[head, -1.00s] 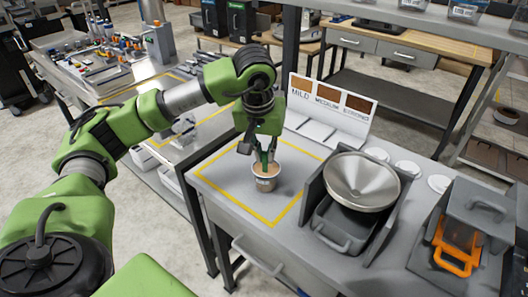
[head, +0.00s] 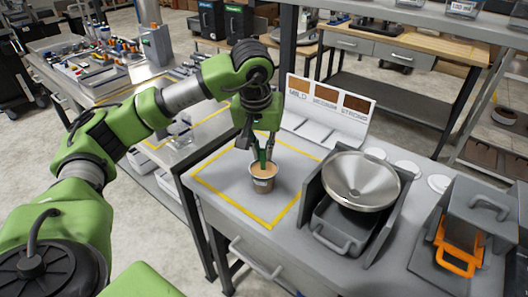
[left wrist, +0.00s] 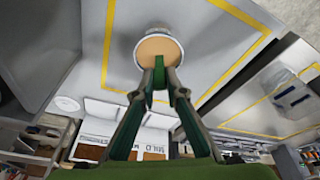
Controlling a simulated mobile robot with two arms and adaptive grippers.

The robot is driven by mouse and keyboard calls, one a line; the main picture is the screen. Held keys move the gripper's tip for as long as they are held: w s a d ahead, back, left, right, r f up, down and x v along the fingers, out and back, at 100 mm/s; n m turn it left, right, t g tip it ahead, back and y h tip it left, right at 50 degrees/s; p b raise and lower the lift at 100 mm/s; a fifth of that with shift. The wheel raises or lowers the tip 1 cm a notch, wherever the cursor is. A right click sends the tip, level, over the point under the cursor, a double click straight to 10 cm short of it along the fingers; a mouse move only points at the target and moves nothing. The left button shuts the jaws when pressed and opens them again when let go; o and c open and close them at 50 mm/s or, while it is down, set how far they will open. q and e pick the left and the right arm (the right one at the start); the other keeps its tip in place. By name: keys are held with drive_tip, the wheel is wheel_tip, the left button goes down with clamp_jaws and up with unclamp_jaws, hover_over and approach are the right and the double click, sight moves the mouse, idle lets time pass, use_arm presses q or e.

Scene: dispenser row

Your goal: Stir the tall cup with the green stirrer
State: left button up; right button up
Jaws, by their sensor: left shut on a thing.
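The tall cup (head: 262,180) stands upright inside the yellow outline on the grey counter, filled with a light brown liquid. It also shows in the left wrist view (left wrist: 158,48). My left gripper (head: 263,150) is right above the cup and shut on the green stirrer (head: 263,158). The stirrer points down into the cup, and its lower end is hidden in the liquid. In the left wrist view my left gripper (left wrist: 159,72) and the green stirrer (left wrist: 159,68) overlap the cup's near rim. My right gripper is not in view.
A metal funnel (head: 361,180) sits in a grey holder right of the cup. A sign (head: 328,105) marked mild, medium and strong stands behind. A grey bin with an orange handle (head: 458,258) is at the far right. The counter around the cup is clear.

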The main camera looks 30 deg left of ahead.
use_arm(q)
drive_tip(key=shift+d, duration=0.1)
drive_tip(key=o, duration=0.8)
drive_tip(key=shift+o, duration=0.4)
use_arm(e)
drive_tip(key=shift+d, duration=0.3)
use_arm(q)
drive_tip(key=v, duration=1.2)
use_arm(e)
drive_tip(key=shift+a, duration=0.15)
